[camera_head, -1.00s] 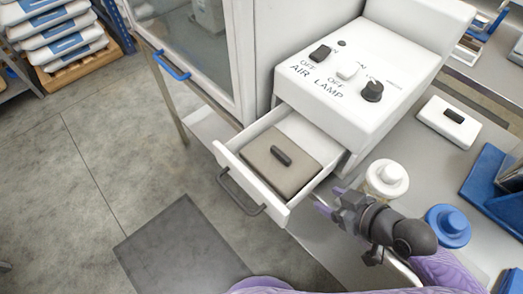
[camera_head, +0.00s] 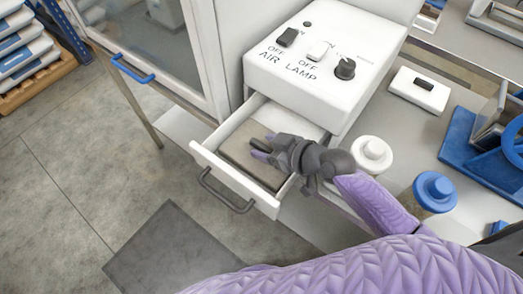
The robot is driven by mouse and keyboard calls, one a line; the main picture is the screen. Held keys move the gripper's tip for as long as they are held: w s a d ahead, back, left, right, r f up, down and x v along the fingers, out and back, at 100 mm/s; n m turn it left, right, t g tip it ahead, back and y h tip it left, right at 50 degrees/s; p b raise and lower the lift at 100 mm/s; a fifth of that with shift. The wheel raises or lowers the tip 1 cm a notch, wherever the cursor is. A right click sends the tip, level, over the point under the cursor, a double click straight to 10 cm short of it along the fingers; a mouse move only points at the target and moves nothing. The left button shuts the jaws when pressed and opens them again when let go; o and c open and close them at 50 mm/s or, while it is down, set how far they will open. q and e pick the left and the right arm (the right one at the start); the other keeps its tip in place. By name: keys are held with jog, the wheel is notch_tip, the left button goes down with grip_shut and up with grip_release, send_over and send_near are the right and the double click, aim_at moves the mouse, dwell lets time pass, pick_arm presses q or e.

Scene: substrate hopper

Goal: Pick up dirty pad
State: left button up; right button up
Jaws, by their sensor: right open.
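The dirty pad (camera_head: 240,152) is a grey-brown square block lying in the open white drawer (camera_head: 238,182), under the switch box. Its dark handle showed on top earlier and is now mostly hidden by my gripper. My right gripper (camera_head: 264,149) is over the pad, its fingertips around the handle's place, jaws open. I cannot tell whether the fingers touch the handle. My left gripper is out of view.
A clean white pad (camera_head: 418,90) with a dark handle lies on the bench at right. A white-capped jar (camera_head: 371,153) and a blue-capped jar (camera_head: 435,190) stand near my right arm. The AIR/LAMP switch box (camera_head: 325,65) rises behind the drawer.

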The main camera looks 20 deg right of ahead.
grip_shut()
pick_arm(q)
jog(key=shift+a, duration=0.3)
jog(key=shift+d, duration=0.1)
